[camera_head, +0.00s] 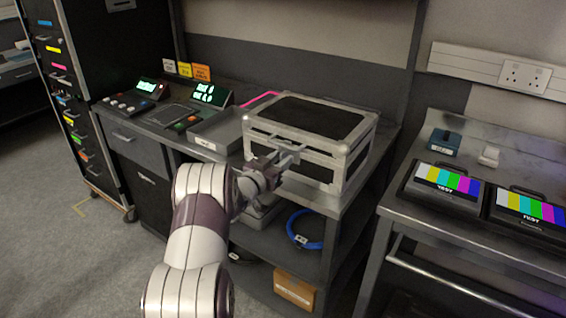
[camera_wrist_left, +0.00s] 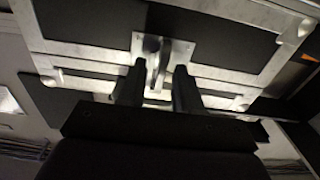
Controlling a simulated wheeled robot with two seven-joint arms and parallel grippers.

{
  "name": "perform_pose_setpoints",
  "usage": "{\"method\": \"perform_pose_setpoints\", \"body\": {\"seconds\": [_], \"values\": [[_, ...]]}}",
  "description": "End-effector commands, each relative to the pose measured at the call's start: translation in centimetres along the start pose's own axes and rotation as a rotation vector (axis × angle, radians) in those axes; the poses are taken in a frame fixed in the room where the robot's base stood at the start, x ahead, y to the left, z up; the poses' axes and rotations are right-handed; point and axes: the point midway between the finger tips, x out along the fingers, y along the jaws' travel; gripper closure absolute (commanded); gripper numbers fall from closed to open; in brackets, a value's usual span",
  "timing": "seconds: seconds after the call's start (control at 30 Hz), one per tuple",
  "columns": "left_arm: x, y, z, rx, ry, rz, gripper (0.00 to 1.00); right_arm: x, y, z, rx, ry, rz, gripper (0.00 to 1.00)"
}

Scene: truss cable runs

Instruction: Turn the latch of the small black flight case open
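The small black flight case (camera_head: 305,117) with silver edging and corners stands on the grey bench in the head view, lid closed. Its front also fills the left wrist view (camera_wrist_left: 90,22). The latch (camera_wrist_left: 157,58) is a silver plate with a narrow upright tab at the middle of the front, across the lid seam. My left gripper (camera_head: 289,157) is at the case front. In the left wrist view its two dark fingers (camera_wrist_left: 158,88) stand apart, one on each side of the tab, with gaps visible. Whether either finger touches it is unclear. My right gripper is not in view.
A grey tray (camera_head: 222,130) and control panels with green displays (camera_head: 208,94) stand left of the case. A blue cable coil (camera_head: 303,232) and a cardboard box (camera_head: 294,289) lie below. Another bench at right holds two colour-bar monitors (camera_head: 447,182).

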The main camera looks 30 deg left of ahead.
Motion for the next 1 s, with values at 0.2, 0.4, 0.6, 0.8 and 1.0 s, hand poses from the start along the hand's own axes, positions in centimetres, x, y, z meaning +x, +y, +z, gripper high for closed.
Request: {"method": "perform_pose_setpoints", "body": {"seconds": [0.2, 0.4, 0.6, 0.8, 1.0], "values": [[1.6, 0.0, 0.0, 0.000, 0.000, 0.000, 0.66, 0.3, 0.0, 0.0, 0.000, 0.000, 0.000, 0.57], [1.6, 0.0, -0.1, 0.000, 0.000, 0.000, 0.69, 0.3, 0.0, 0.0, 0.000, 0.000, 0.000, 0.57], [1.5, -0.1, -0.1, 0.000, 0.000, -0.002, 1.00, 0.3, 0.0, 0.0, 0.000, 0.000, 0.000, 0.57], [1.5, -0.1, 0.0, 0.013, 0.001, -0.004, 1.00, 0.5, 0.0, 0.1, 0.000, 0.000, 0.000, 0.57], [1.5, -0.1, 0.1, 0.086, 0.002, -0.006, 1.00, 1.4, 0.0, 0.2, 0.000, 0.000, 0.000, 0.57]]}}
